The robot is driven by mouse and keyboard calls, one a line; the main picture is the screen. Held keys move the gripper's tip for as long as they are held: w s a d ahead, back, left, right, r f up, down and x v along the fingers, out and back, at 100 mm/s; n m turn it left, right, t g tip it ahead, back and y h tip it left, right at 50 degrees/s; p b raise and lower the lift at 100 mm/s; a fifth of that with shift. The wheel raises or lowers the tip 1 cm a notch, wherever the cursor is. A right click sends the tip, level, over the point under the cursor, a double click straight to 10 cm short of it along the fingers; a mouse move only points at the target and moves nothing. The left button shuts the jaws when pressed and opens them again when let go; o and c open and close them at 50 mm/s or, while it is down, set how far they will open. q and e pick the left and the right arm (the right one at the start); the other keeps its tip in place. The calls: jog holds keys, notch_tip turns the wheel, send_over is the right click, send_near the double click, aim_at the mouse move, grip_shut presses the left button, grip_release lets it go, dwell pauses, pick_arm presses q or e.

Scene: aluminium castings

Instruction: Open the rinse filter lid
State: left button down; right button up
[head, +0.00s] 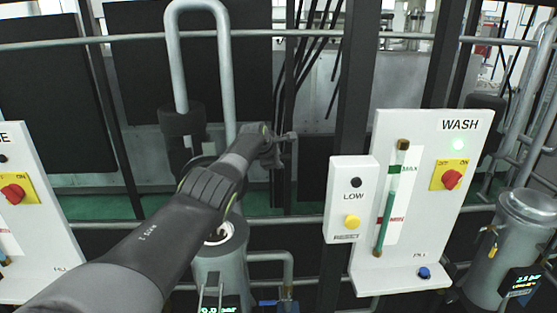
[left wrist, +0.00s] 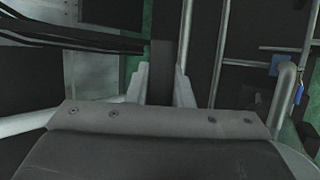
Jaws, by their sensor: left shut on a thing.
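My left arm reaches in from the lower left of the head view, across the rinse filter. My left gripper (head: 278,147) is beyond and above the filter body. In the left wrist view, its two pale fingers (left wrist: 162,88) are on either side of a dark upright bar (left wrist: 162,62). I cannot tell for sure whether this bar is part of the lid. The grey filter body (head: 221,262) stands below the arm, with a pale ring and dark interior showing at its top. The arm hides much of that top and what lies behind it. My right gripper is not in view.
A white WASH panel (head: 416,190) and a small LOW/RESET box (head: 350,205) stand to the right. A second grey canister (head: 505,250) with a closed top is at far right. Pipes and rails run behind the filter; a bent pipe (head: 287,264) leaves its right side.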

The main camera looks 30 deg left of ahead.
pick_arm(q)
jog(key=shift+s+f, duration=0.1)
jog(key=shift+f, duration=0.25)
jog(key=c, duration=1.5)
grip_release()
jog(key=shift+o, duration=1)
jog(key=shift+w+a, duration=0.15)
jog(key=shift+w, duration=0.05)
jog(key=shift+r, duration=0.15)
